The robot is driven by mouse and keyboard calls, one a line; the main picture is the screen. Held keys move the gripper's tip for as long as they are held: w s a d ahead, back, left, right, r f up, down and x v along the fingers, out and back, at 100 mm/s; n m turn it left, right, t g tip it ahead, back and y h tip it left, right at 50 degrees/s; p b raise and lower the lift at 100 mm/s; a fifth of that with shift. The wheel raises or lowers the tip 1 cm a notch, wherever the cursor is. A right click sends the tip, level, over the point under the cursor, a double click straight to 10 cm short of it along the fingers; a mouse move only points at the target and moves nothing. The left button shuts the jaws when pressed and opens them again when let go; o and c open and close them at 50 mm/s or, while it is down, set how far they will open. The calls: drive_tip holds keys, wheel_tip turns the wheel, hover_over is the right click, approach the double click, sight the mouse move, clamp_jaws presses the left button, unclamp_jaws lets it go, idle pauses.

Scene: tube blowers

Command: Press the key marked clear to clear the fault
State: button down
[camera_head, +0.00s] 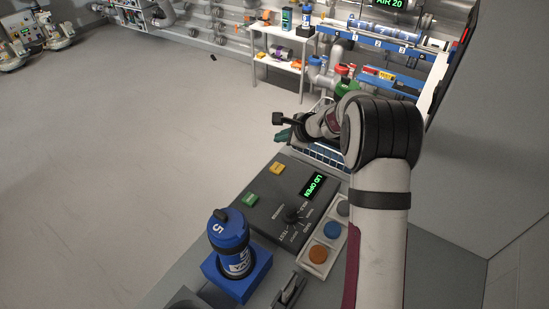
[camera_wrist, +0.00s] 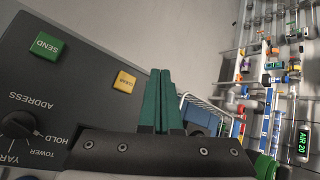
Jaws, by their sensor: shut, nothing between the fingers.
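The yellow clear key (camera_head: 277,168) sits on the dark control panel (camera_head: 268,212), near its far end. It also shows in the wrist view (camera_wrist: 124,82), with small dark lettering. My gripper (camera_head: 283,134) has green fingers and is beyond the key in the head view. In the wrist view my gripper (camera_wrist: 159,75) is shut and empty, its fingers just right of the key and apart from it in the picture. I cannot tell the exact height of the tips over the panel. The panel's display (camera_head: 313,187) reads LID OPEN in green.
A green SEND key (camera_head: 250,198) sits beside the clear key. A rotary knob (camera_head: 292,215) and several round buttons (camera_head: 318,254) are closer to me. A blue canister (camera_head: 230,245) marked 5 stands upright in a blue holder. A wire basket (camera_wrist: 205,112) lies beyond the panel.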

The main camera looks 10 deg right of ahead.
sight(280, 169)
drive_tip(key=shift+w+d+f, duration=0.1)
drive_tip(key=shift+f, duration=0.05)
drive_tip(key=shift+f, duration=4.4)
drive_tip(key=shift+f, duration=0.4)
drive_tip(key=shift+f, duration=0.4)
drive_tip(key=shift+r, duration=0.8)
